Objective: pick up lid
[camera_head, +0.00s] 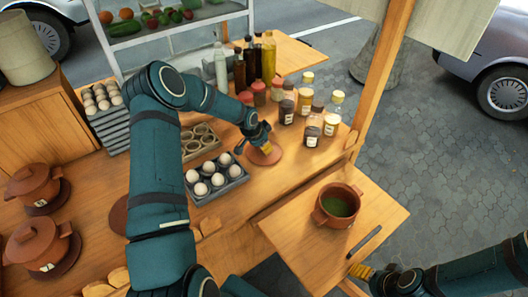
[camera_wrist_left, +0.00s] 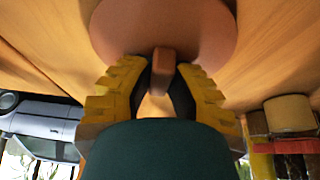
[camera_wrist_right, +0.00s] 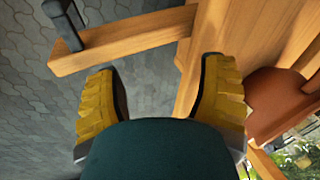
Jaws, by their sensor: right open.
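The round terracotta lid (camera_head: 266,157) lies flat on the wooden counter, right of the egg tray. In the left wrist view its disc (camera_wrist_left: 205,30) and block-shaped knob (camera_wrist_left: 163,62) show. My left gripper (camera_head: 258,138) is above the lid, its yellow fingers (camera_wrist_left: 163,80) closed in on both sides of the knob and seeming to touch it. An open brown pot (camera_head: 323,217) with green contents stands on the lower wooden board at right. My right gripper (camera_head: 362,272) is open and empty near that board's front edge; it also shows in the right wrist view (camera_wrist_right: 160,85).
A tray of white eggs (camera_head: 218,188) is left of the lid. Bottles (camera_head: 268,58) and jars (camera_head: 287,108) stand behind and right of it. Two lidded pots (camera_head: 35,240) are at far left. A wooden post (camera_head: 382,65) rises at right.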

